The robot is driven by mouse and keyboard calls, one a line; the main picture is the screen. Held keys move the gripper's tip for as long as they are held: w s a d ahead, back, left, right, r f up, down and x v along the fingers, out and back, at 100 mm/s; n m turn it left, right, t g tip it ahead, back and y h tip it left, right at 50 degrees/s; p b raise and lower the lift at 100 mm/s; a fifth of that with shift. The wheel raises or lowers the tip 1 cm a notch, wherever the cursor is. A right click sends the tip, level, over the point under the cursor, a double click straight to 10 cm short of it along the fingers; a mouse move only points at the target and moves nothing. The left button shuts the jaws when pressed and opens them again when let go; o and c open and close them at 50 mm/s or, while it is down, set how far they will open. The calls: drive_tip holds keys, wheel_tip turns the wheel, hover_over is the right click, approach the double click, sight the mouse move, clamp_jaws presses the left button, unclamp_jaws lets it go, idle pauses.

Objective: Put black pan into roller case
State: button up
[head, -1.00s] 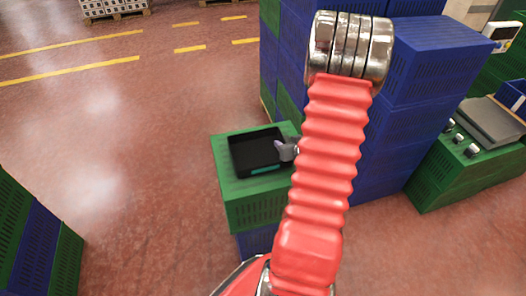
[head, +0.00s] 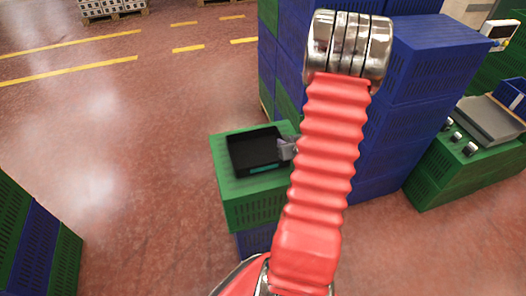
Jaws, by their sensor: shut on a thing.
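The black pan (head: 252,153) is a shallow rectangular tray at the top of a green crate (head: 250,208). I cannot tell whether it touches the crate top or is just above it. My gripper (head: 286,149) is at the pan's right edge and is shut on it. My red arm hides part of the gripper and the crate's right side. I cannot make out a roller case for certain in this view.
Tall stacks of blue crates (head: 425,65) stand just behind and right of the pan. More green crates (head: 460,172) with a grey scale-like device (head: 491,120) stand at the right. Green and blue crates (head: 35,250) stand at lower left. The red floor (head: 120,150) on the left is clear.

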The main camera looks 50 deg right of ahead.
clamp_jaws()
drive_tip(key=shift+r, duration=0.1)
drive_tip(key=shift+r, duration=0.1)
wheel_tip(320, 180, up, 10)
idle(0.5)
idle(0.9)
drive_tip(key=shift+f, duration=0.2)
